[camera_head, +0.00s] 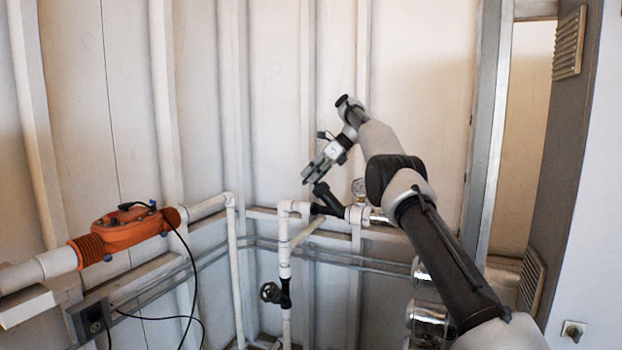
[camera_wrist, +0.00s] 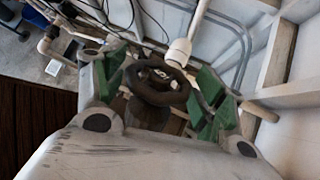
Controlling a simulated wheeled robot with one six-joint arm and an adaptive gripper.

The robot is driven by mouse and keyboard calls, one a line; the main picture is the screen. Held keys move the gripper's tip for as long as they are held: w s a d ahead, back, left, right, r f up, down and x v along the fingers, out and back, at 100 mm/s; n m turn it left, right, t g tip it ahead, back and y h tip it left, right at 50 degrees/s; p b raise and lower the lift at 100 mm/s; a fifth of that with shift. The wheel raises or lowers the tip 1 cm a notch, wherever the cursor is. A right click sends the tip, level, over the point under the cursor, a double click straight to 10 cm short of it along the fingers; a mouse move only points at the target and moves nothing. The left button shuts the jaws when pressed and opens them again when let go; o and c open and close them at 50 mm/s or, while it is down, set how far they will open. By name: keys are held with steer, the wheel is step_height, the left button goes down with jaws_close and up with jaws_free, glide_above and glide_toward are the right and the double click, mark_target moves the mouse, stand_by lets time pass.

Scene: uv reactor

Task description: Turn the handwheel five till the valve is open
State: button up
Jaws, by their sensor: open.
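My gripper (camera_head: 315,173) is in the middle of the head view, pointing down and left, with nothing held. In the wrist view its two green-padded fingers (camera_wrist: 162,78) are spread apart. A dark round handwheel (camera_wrist: 158,101) with a thick rim shows between them; I cannot tell whether they touch it. In the head view a black valve part (camera_head: 327,199) sits just below the gripper on the white pipework. Another small dark handwheel (camera_head: 269,292) is lower, on the vertical pipe. I see no number on either, and cannot tell how far the valve is open.
An orange reactor housing (camera_head: 122,229) with a black cable is at the left. A pressure gauge (camera_head: 359,187) is just right of the valve part. Shiny metal cylinders (camera_head: 427,318) stand below my arm.

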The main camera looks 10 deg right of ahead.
steer(key=s+d, duration=0.2)
steer(key=d, duration=1)
steer(key=shift+s, duration=0.15)
steer(key=shift+r, duration=0.1)
steer(key=shift+o, duration=1.6)
steer(key=s+a+r+n, duration=0.1)
steer(key=s+a+r, duration=0.2)
steer(key=a+r, duration=0.6)
steer(key=shift+s+a+r, duration=0.15)
steer(key=shift+s+a, duration=0.05)
steer(key=shift+s, duration=0.15)
steer(key=s+a+m+t+h, duration=0.2)
steer(key=s+a+t+h, duration=0.15)
steer(key=a, duration=0.35)
steer(key=w+d+f+m+t+h, duration=0.1)
steer(key=w+d+f+m+t, duration=0.15)
steer(key=d+f, duration=0.35)
steer(key=shift+t+h, duration=0.35)
steer(key=shift+t, duration=0.35)
steer(key=x, duration=0.5)
steer(key=w+r+x, duration=0.1)
steer(key=x, duration=0.2)
steer(key=shift+w+a, duration=0.15)
steer(key=shift+w, duration=0.1)
